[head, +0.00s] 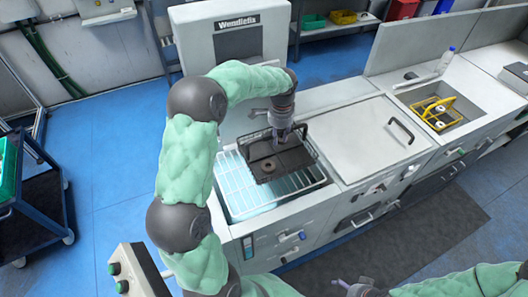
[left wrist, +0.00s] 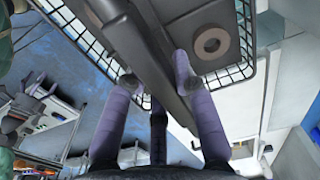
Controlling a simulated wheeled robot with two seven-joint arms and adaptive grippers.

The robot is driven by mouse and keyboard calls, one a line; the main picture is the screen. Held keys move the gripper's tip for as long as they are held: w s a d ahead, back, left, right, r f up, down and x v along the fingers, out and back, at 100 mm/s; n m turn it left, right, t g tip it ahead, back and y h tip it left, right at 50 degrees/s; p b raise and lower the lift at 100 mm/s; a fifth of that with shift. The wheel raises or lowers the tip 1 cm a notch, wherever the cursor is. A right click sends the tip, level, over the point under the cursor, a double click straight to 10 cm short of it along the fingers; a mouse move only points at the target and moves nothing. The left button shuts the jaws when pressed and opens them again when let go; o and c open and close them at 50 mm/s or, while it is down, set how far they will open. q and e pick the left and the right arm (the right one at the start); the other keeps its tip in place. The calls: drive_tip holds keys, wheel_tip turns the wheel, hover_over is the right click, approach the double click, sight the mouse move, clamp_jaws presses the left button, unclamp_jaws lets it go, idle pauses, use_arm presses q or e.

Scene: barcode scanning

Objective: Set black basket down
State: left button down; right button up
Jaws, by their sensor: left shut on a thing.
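The black basket (head: 290,172) is over the white wire rack (head: 236,192) in the open bay of the machine. I cannot tell whether it touches the rack. It holds dark flat parts with a round ring piece. My left gripper (head: 286,136) is above the basket, shut on its handle. In the left wrist view the purple fingers (left wrist: 160,88) close around the dark handle bar, and the basket's wire mesh (left wrist: 242,30) and a ring (left wrist: 210,43) show. My right gripper (head: 354,288) is at the bottom edge, far from the basket; its jaw state is unclear.
A closed flat lid (head: 366,140) lies right of the bay. Beyond it a yellow basket (head: 434,113) with parts sits in a sink recess. A clear bottle (head: 446,60) stands behind the recess. A dark blue cart (head: 38,205) stands at left.

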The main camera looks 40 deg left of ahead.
sight(268, 155)
use_arm(q)
drive_tip(key=f, duration=0.1)
drive_tip(key=a+f, duration=0.1)
drive_tip(key=s+f, duration=0.1)
drive_tip(key=shift+s+a+f, duration=0.1)
drive_tip(key=shift+a+f, duration=0.15)
drive_tip(key=shift+a, duration=0.15)
drive_tip(key=shift+s+a+f, duration=0.35)
drive_tip(key=shift+f, duration=0.1)
drive_tip(key=f, duration=0.1)
drive_tip(key=f+b, duration=0.1)
drive_tip(key=f, duration=0.1)
drive_tip(key=shift+s+a, duration=0.15)
drive_tip(key=shift+a, duration=0.05)
drive_tip(key=shift+f, duration=0.35)
drive_tip(key=shift+f, duration=0.15)
drive_tip(key=c, duration=1)
unclamp_jaws()
